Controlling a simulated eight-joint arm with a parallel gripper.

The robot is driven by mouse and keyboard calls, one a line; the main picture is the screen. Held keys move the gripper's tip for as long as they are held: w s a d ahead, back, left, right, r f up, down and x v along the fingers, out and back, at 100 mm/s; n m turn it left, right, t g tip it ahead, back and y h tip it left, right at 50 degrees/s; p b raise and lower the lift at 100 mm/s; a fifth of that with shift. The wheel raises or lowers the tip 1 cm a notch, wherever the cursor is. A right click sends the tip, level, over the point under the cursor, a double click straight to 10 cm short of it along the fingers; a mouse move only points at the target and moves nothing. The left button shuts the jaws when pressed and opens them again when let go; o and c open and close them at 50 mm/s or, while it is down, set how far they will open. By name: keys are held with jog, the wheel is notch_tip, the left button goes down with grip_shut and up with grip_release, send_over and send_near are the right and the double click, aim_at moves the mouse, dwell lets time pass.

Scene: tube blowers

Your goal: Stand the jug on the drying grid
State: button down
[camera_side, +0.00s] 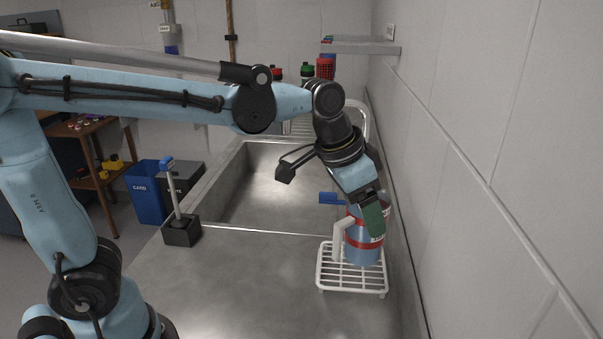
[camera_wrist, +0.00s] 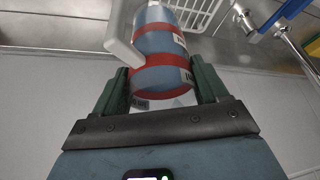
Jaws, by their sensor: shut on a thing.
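The jug (camera_side: 363,250) is blue with red bands and a pale handle (camera_side: 341,238) on its left. It is upright over the white wire drying grid (camera_side: 352,289), its base at or very near the bars; I cannot tell if it touches. My gripper (camera_side: 372,212), with green fingers, reaches down from above and is shut on the jug's upper part. In the wrist view the jug (camera_wrist: 162,48) lies between the two fingers of my gripper (camera_wrist: 162,90), with the handle to its left. My fingers hide part of the jug in the side view.
A steel sink basin (camera_side: 270,185) lies behind the grid, with a blue lever (camera_side: 331,198) close to the jug. A black-based stand with a blue top (camera_side: 181,232) is on the counter at left. The wall (camera_side: 480,150) runs close on the right. The front counter is clear.

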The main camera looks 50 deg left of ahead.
jog(key=w+a+f, duration=0.4)
jog(key=a+f, duration=0.1)
jog(key=f, duration=0.3)
dwell(0.4)
jog(key=shift+c, duration=0.2)
grip_release()
jog(key=shift+f, duration=0.1)
jog(key=v, duration=1.2)
jog(key=s+a+f+n+t+y, duration=0.1)
jog(key=s+a+f+n+t, duration=0.2)
jog(key=s+f, duration=0.4)
jog(key=shift+s+a+f+n+y, duration=0.35)
jog(key=shift+s+n, duration=0.35)
jog(key=shift+s, duration=0.35)
